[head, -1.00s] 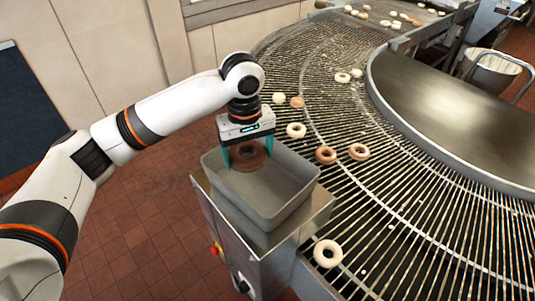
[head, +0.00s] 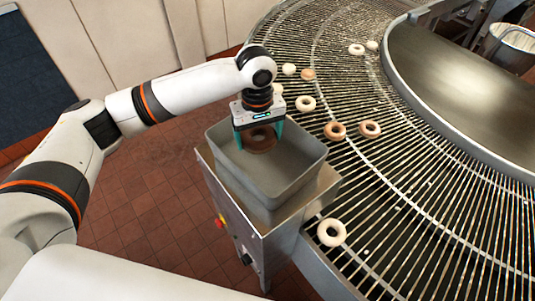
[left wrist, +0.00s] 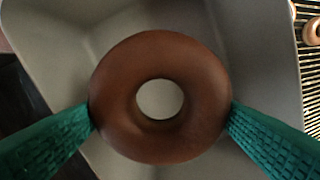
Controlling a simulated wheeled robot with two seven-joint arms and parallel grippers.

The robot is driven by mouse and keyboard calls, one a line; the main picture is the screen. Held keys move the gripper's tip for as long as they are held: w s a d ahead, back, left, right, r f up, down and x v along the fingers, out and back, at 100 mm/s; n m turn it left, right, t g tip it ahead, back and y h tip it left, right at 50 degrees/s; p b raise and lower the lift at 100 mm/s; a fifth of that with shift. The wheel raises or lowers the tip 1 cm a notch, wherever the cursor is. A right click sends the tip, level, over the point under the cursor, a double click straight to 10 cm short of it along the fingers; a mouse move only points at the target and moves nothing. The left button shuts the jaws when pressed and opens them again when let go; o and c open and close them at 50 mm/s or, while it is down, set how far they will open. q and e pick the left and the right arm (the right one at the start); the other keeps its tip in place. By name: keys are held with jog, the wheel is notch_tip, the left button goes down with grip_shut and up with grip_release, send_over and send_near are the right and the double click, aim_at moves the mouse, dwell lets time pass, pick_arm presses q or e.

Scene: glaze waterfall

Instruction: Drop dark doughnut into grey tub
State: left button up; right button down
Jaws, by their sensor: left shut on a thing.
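The dark doughnut (head: 259,139) is brown and ring-shaped. My left gripper (head: 260,137) is shut on it, with a green finger on each side. In the left wrist view the doughnut (left wrist: 160,97) fills the middle between both fingers, and the tub floor shows through its hole. The grey tub (head: 285,190) stands under and around the gripper, and the doughnut is over its inside. I cannot tell exactly how high the doughnut is above the floor of the tub. The tub also shows in the left wrist view (left wrist: 262,60). My right gripper is not in view.
The tub sits on a metal stand (head: 240,215) with a red button. A curved wire conveyor (head: 420,215) lies to the right, carrying several pale and brown doughnuts, one pale one (head: 331,232) near the tub. A bucket (head: 508,45) stands at the far right.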

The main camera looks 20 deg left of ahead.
pick_arm(q)
jog(key=shift+s+r, duration=0.1)
jog(key=shift+s, duration=0.05)
jog(key=o, duration=0.8)
jog(key=shift+o, duration=0.5)
notch_tip(320, 180, up, 12)
jog(key=b, duration=0.3)
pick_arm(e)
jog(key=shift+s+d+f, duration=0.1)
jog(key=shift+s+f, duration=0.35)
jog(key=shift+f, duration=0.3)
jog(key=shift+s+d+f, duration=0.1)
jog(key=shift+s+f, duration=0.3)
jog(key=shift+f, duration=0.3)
